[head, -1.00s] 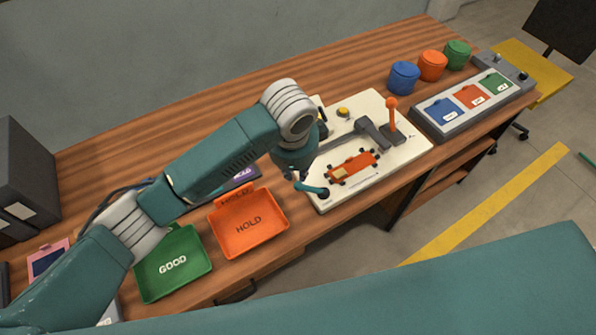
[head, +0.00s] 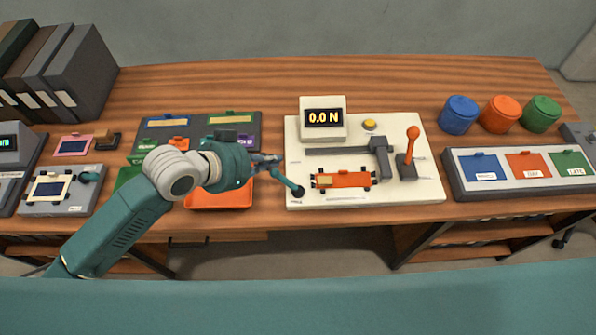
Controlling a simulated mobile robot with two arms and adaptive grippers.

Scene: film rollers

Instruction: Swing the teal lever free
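The teal lever (head: 287,182) is a short curved arm at the front left corner of the white test board (head: 425,188). Its pivot end sits on a dark round base, and its free end points up and left, off the board's edge. My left gripper (head: 272,163) is just behind the lever's free end, very near it; I cannot tell whether they touch. Its fingers are small and partly overlapped, so their opening is unclear. An orange film roller carriage (head: 343,180) lies on the board right of the lever. My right gripper is out of view.
A display reading 0.0 N (head: 323,117), a grey arm (head: 381,158) and an orange-knobbed lever (head: 410,147) stand on the board. An orange tray (head: 222,199) is under my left wrist. Blue, orange and green pots (head: 500,112) stand at the right back.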

